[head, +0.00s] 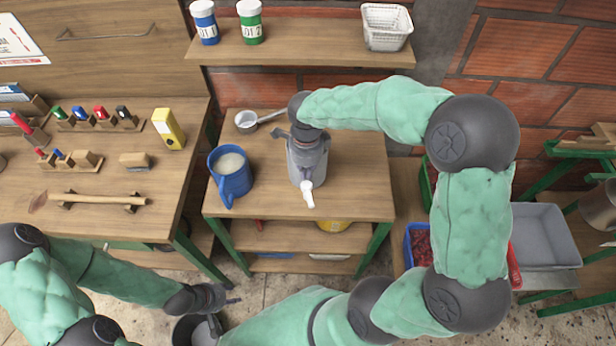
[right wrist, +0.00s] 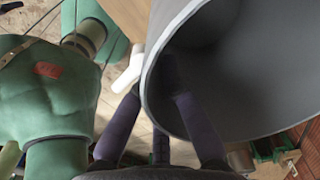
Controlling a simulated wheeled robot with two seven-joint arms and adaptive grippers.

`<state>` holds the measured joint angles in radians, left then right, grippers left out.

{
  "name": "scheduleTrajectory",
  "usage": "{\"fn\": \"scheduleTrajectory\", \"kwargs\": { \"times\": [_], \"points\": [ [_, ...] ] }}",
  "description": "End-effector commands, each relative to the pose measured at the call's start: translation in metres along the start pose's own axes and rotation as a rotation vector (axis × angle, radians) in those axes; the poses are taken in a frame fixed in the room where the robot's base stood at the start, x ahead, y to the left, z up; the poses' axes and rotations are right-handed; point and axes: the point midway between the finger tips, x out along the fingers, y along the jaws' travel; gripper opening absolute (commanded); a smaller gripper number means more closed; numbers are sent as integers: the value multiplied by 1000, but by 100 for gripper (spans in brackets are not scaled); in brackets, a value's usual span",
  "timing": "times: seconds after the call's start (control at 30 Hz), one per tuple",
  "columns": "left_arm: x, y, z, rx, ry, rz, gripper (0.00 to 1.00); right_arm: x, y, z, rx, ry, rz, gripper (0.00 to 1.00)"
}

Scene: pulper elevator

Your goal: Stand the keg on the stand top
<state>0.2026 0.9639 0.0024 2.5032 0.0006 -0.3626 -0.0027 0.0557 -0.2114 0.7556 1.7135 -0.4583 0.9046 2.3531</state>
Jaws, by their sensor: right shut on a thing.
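The grey keg (head: 306,163) with a white tap (head: 308,194) is over the middle of the wooden stand top (head: 355,190). It looks roughly upright. I cannot tell whether its base touches the wood. My right gripper (head: 308,134) is shut on the keg's upper rim. In the right wrist view the keg (right wrist: 245,75) shows its open mouth, with one finger inside the wall and others outside. My left gripper (head: 226,310) is open and empty, low at the front left, well apart from the keg.
A blue jug (head: 232,176) with pale contents stands left of the keg on the same top. A metal ladle (head: 248,121) lies behind it. A shelf (head: 310,48) with two jars and a white basket hangs behind. The stand top's right and front parts are clear.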

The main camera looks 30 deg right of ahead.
Motion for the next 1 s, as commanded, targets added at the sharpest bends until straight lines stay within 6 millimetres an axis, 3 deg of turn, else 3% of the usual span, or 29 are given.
{"fn": "scheduleTrajectory", "kwargs": {
  "times": [0.27, 0.5, 0.9, 1.0],
  "points": [
    [4, -2, 0, 0, 0, 0, 40, 14, -12, -4, 1, 0, -1, 0],
    [13, -4, 0, 0, 0, 0, 40, 45, -12, -4, 0, 0, 0, 0],
    [16, -6, -1, 0, 0, 0, 40, 49, -13, -4, 0, -1, -2, 0],
    [14, -5, 0, 0, 0, 0, 40, 48, -12, -4, 0, 0, -1, 31]
  ]
}}
